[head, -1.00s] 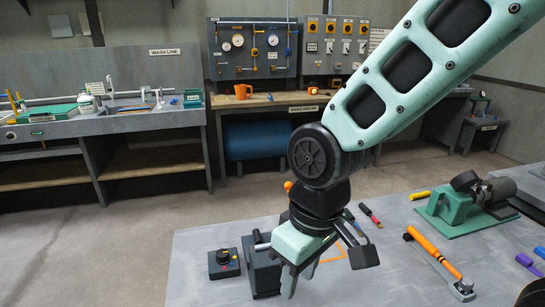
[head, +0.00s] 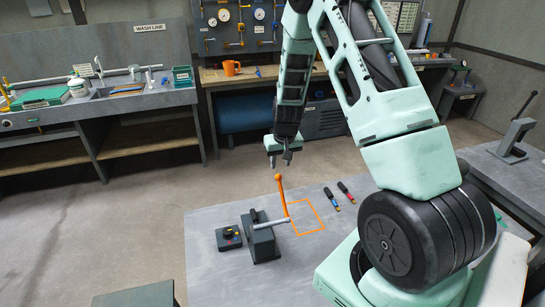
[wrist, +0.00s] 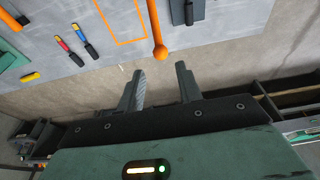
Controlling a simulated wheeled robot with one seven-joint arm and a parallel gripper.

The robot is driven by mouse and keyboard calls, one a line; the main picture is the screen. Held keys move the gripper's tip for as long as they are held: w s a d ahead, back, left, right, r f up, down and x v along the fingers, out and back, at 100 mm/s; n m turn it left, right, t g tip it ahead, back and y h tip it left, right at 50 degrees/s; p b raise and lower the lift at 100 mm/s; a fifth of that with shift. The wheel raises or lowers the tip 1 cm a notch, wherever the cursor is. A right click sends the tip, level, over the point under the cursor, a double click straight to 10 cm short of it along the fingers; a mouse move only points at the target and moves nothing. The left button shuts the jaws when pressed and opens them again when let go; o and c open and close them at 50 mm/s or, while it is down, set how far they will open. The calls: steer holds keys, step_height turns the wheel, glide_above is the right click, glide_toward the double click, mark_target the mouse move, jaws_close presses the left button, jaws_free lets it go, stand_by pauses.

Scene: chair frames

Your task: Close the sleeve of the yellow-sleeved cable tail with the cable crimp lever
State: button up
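The crimp lever (head: 281,198) is an orange rod with a ball tip, standing nearly upright beside a dark block (head: 262,238) with a grey bar. The wrist view shows its orange ball (wrist: 160,53) just ahead of my fingers. My gripper (head: 279,158) is open and empty, beyond the lever's tip and apart from it. Its two fingers (wrist: 160,86) also show in the wrist view. I cannot clearly make out the yellow-sleeved cable tail or its sleeve in the block.
Two small dark-handled items, one with blue (head: 331,197) and one with red (head: 346,190), lie right of an orange outline (head: 306,215) on the grey bench. A black dial box (head: 229,237) sits left of the block. Open floor lies behind the bench.

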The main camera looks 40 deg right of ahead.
mark_target(278, 175)
steer(key=b+x, duration=0.4)
steer(key=x, duration=0.3)
steer(key=shift+f, duration=0.35)
steer(key=shift+r, duration=0.3)
steer(key=c, duration=0.5)
steer(key=shift+w+d+f+b, duration=0.1)
steer(key=shift+w+f+b, duration=0.15)
steer(key=shift+f+b, duration=0.2)
steer(key=shift+c, duration=0.2)
steer(key=shift+w+d+f+b, duration=0.2)
steer(key=shift+w+f+b, duration=0.25)
steer(key=shift+f, duration=0.2)
steer(key=shift+w+d+f+b, duration=0.2)
steer(key=shift+w+f+b, duration=0.25)
steer(key=shift+f, duration=0.25)
steer(key=shift+w+d+f+b, duration=0.2)
steer(key=shift+w+f+b, duration=0.2)
steer(key=shift+f, duration=0.25)
